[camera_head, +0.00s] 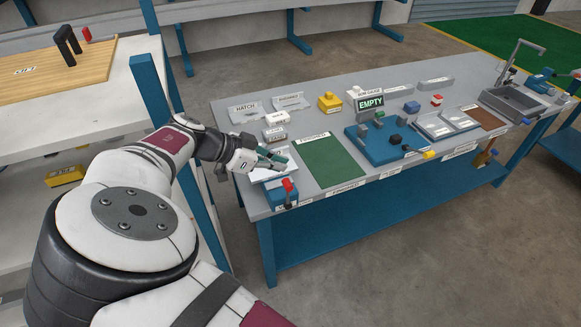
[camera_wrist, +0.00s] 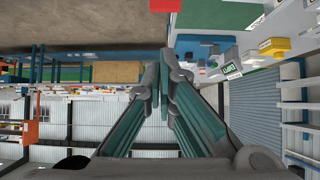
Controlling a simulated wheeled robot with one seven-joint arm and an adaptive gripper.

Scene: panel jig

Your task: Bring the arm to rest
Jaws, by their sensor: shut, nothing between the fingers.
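My gripper (camera_head: 275,160) is at the left end of the grey workbench (camera_head: 300,105) in the head view, with the arm stretched out from the lower left. It is close to a blue block with a red-topped handle (camera_head: 288,186) at the bench's front left corner; whether they touch I cannot tell. In the wrist view my gripper (camera_wrist: 165,75) has its grey and teal fingers closed together with nothing between them. The wrist view is turned over, with the bench at the top right.
A blue rack post (camera_head: 165,105) and white shelves stand beside the arm at the left. On the bench are a green mat (camera_head: 335,160), a blue fixture (camera_head: 365,148), an "EMPTY" display (camera_head: 370,103), a yellow block (camera_head: 330,102) and a sink (camera_head: 515,102). Bare floor (camera_head: 400,260) lies in front.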

